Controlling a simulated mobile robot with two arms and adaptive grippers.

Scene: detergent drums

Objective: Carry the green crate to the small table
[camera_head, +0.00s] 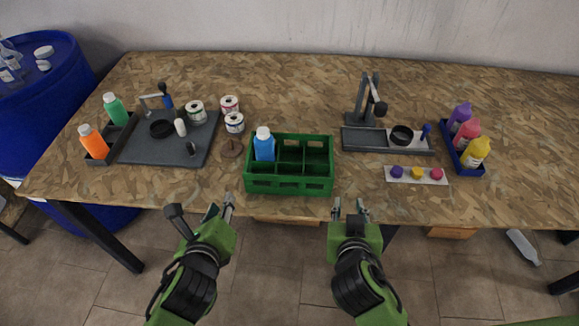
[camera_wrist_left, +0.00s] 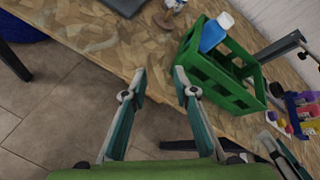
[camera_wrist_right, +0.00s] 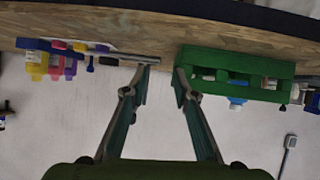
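The green crate (camera_head: 289,185) stands near the front edge of the wooden table, divided into compartments. A blue bottle with a white cap (camera_head: 264,146) stands in its back left compartment; the other compartments look empty. My left gripper (camera_head: 222,207) is open and empty, in front of the table edge and left of the crate. My right gripper (camera_head: 350,209) is open and empty, in front of the edge and right of the crate. The crate also shows beyond the fingers in the left wrist view (camera_wrist_left: 215,75) and right wrist view (camera_wrist_right: 232,62). The small table is not identifiable.
The wooden table (camera_head: 300,90) also holds a grey tray (camera_head: 190,150) with orange and green bottles beside it, several cans (camera_head: 234,123), a grey stand (camera_head: 385,141) and a blue tray of bottles (camera_head: 463,161). Blue drums (camera_head: 50,80) stand at left.

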